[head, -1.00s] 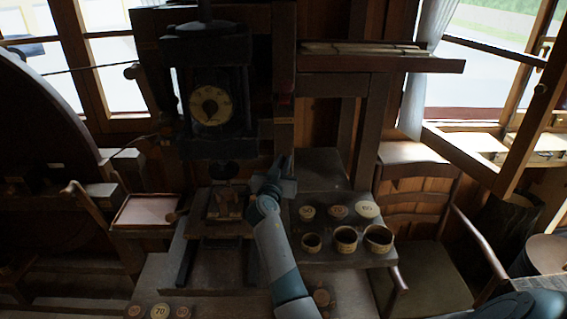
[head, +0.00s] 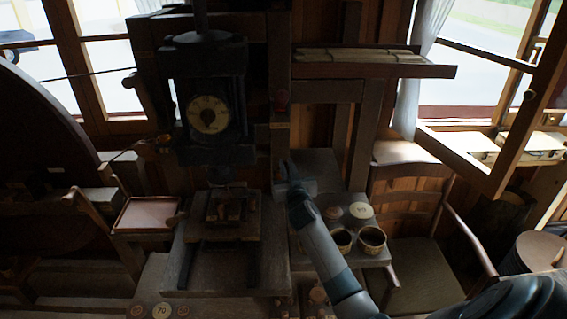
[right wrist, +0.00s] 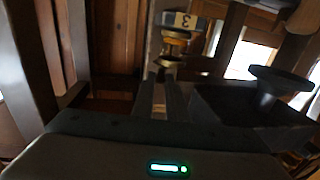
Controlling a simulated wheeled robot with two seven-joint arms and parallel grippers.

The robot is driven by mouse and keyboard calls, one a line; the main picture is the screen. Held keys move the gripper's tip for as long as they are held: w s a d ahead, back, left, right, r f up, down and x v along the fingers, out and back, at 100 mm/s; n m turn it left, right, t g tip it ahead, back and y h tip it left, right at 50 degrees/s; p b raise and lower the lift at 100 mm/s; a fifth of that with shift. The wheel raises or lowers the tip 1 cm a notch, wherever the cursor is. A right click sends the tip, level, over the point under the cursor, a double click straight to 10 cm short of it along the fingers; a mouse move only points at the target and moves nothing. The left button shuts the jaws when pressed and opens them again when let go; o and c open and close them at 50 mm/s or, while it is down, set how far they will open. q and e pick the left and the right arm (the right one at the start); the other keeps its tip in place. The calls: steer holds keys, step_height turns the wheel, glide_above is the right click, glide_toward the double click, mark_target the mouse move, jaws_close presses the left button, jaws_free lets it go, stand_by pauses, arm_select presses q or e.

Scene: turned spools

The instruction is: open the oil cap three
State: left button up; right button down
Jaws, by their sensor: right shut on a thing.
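My right gripper (head: 284,165) is at the right post of the dark press, above the back of the bench. In the right wrist view its two narrow fingers (right wrist: 164,82) are close together and reach to a brass-coloured fitting, oil cap three (right wrist: 175,42). A pale label with a "3" (right wrist: 182,20), upside down in this view, sits just beyond it. The gripper is shut on the cap; the exact contact is dark and small. In the head view the cap is too dark to make out near the gripper. My left gripper is not in view.
The press with a round dial (head: 208,114) stands left of my arm. Cups (head: 372,240) and round discs (head: 361,211) stand on the bench to the right, partly behind my forearm. A shelf (head: 375,68) juts out above. A chair (head: 420,250) stands further right.

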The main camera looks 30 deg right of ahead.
steer(key=shift+d+r+n+t+y, duration=0.15)
steer(key=shift+d+n+y, duration=0.15)
steer(key=shift+y, duration=0.15)
steer(key=shift+d+n+t+y, duration=0.15)
steer(key=shift+n+y, duration=0.15)
steer(key=shift+y, duration=0.15)
steer(key=shift+w+d+n+g+y+b, duration=0.3)
steer(key=shift+d+n+y+b, duration=0.45)
steer(key=shift+n+y+b, duration=1.4)
steer(key=shift+w+d+n+g+y+b, duration=0.2)
steer(key=shift+d+n+g+y+b, duration=0.4)
steer(key=shift+n+y+b, duration=1.55)
steer(key=shift+w+d+n+g+y+b, duration=0.25)
steer(key=shift+d+n+y+b, duration=0.75)
steer(key=shift+y, duration=2.3)
steer(key=shift+a, duration=0.1)
steer(key=c, duration=1.8)
jaws_free()
steer(key=shift+a, duration=0.1)
steer(key=shift+o, duration=0.2)
